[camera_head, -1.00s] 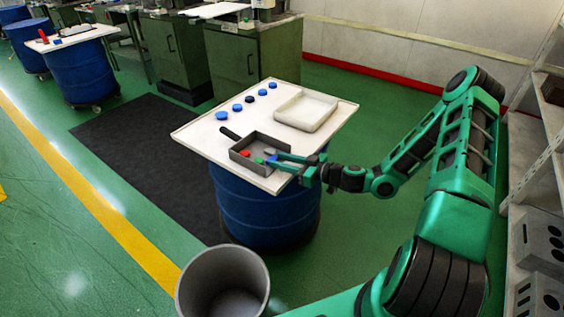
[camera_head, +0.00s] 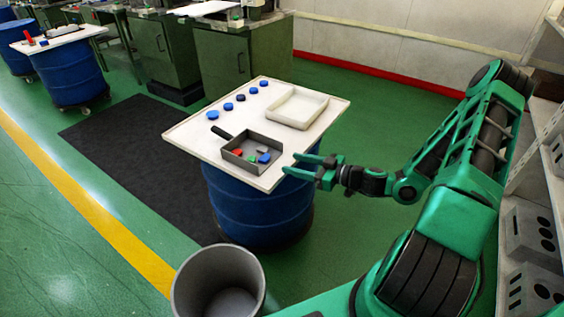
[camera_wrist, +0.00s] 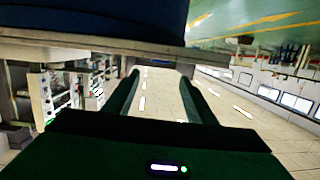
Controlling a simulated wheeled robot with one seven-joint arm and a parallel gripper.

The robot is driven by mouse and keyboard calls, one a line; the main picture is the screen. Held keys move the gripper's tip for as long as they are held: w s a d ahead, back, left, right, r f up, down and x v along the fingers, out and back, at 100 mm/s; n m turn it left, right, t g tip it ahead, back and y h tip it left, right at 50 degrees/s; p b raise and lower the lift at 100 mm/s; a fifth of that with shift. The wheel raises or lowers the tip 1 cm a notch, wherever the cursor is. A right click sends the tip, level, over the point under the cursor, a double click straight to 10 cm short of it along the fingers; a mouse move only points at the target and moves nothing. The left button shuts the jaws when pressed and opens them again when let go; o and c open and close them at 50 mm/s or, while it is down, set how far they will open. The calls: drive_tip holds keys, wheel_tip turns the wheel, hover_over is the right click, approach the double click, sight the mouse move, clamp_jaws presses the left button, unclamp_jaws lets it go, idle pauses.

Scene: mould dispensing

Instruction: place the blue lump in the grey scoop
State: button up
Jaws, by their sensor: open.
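The grey scoop (camera_head: 227,159), a square tray with a dark handle (camera_head: 221,132), sits near the front of the white tabletop. The blue lump (camera_head: 264,158) lies inside it, toward the right side. A red lump (camera_head: 238,152), a green lump (camera_head: 251,159) and a small pale piece (camera_head: 262,150) also lie in the scoop. My gripper (camera_head: 291,164) is open and empty, to the right of the scoop and apart from it, by the table's right edge. In the wrist view its two fingers (camera_wrist: 159,78) stand apart with nothing between them.
Several blue discs (camera_head: 228,106) line the table's left and back side. A shallow cream tray (camera_head: 279,118) stands at the back right. The table rests on a blue drum (camera_head: 255,208). A grey bin (camera_head: 218,284) stands in front, and shelving is at far right.

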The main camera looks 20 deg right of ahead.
drive_tip(key=s+d+g+h, duration=0.25)
drive_tip(key=s+g, duration=0.75)
drive_tip(key=s, duration=0.5)
drive_tip(key=s+d+r+m+g+h, duration=0.1)
drive_tip(key=s+d+r+m+h, duration=0.2)
drive_tip(key=s+r+m, duration=0.4)
drive_tip(key=s+d+r+m+g+h, duration=0.1)
drive_tip(key=s+d+r+m+h, duration=0.3)
drive_tip(key=s+r+m, duration=0.3)
drive_tip(key=s+d+r, duration=0.1)
drive_tip(key=s+r, duration=0.3)
drive_tip(key=r, duration=0.1)
drive_tip(key=shift+s+d+r, duration=0.15)
drive_tip(key=shift+s+d, duration=0.1)
drive_tip(key=shift+h, duration=0.25)
drive_tip(key=shift+w+f, duration=0.25)
drive_tip(key=shift+w, duration=0.4)
